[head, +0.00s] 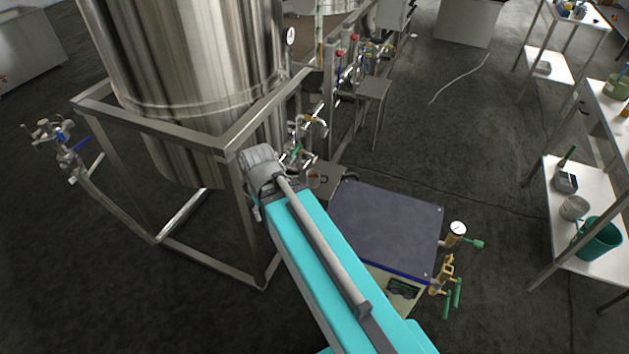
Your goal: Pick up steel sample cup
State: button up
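A small cup with a side handle (314,179), which looks like the steel sample cup, stands on a small grey stand plate (332,171) below the tank's valves. It is just right of the grey joint at the far end of my teal arm link, and its lower part is hard to make out. My gripper does not show; the arm link and its joint hide whatever is beyond them.
A large steel tank (200,70) in a square metal frame (150,127) stands left of my arm. Valves and pipes (297,157) project above the cup. Shelves (549,230) with a grey pot (574,207) stand far right.

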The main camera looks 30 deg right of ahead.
aim_at(313, 175)
jog(key=k, duration=1.3)
jog(key=u, duration=0.5)
jog(key=i, duration=1.65)
jog(key=z, duration=0.6)
